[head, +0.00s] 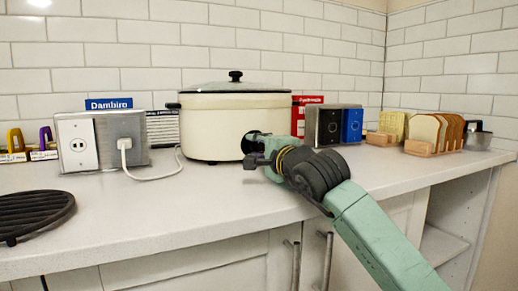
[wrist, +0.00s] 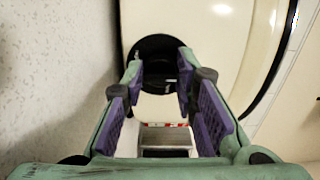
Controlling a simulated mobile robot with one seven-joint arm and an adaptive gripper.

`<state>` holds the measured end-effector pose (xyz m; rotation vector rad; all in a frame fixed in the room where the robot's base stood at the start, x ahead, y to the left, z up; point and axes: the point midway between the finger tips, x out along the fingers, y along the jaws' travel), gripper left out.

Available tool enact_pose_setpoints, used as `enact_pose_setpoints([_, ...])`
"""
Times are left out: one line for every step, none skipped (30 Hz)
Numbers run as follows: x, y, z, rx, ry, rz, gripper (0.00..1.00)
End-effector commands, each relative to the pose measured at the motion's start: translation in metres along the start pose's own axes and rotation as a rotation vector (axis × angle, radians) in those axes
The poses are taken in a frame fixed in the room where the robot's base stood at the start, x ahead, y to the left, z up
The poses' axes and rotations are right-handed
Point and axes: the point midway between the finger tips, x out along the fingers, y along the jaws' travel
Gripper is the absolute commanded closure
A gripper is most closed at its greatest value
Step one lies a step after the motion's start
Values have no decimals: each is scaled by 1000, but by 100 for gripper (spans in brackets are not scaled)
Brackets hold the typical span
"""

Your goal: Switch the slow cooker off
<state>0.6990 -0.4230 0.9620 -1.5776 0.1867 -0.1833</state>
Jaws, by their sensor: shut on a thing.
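The slow cooker (head: 212,122) is a cream pot with a dark-rimmed lid and black lid knob, standing on the counter against the tiled wall. Its round black control dial (head: 247,141) is on the front at the lower right, partly hidden by my gripper (head: 256,150). In the wrist view the dial (wrist: 158,46) lies between the fingertips of my gripper (wrist: 160,72), which is shut on it. The cream body of the slow cooker (wrist: 222,45) fills the upper right there. The dial's markings are not readable.
A socket box (head: 78,145) with a plugged white cable stands left of the cooker. Dark and blue boxes (head: 352,125) and a bread rack (head: 434,134) stand to the right. A black round grate (head: 33,212) lies front left. The front middle counter is clear.

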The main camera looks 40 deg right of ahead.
Motion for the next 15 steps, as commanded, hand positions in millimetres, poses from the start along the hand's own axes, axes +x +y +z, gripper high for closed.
enact_pose_setpoints([0,-1,0,-2,0,-2,100])
enact_pose_setpoints([0,-1,0,-2,0,-2,100])
enact_pose_setpoints([0,-1,0,-2,0,-2,72])
enact_pose_setpoints([0,-1,0,-2,0,-2,70])
enact_pose_setpoints([0,-1,0,-2,0,-2,68])
enact_pose_setpoints([0,-1,0,-1,0,-2,66])
enact_pose_setpoints([0,-1,0,-1,0,-2,64])
enact_pose_setpoints([0,-1,0,-1,0,-2,62])
enact_pose_setpoints([0,-1,0,-1,0,-2,59])
enact_pose_setpoints([0,-1,0,-1,0,-2,57])
enact_pose_setpoints([0,-1,0,-1,0,-1,55])
enact_pose_setpoints([0,-1,0,-1,0,-1,53])
enact_pose_setpoints([0,0,0,-1,0,-1,53])
enact_pose_setpoints([0,0,0,0,0,-1,53])
enact_pose_setpoints([0,0,0,0,0,-1,53])
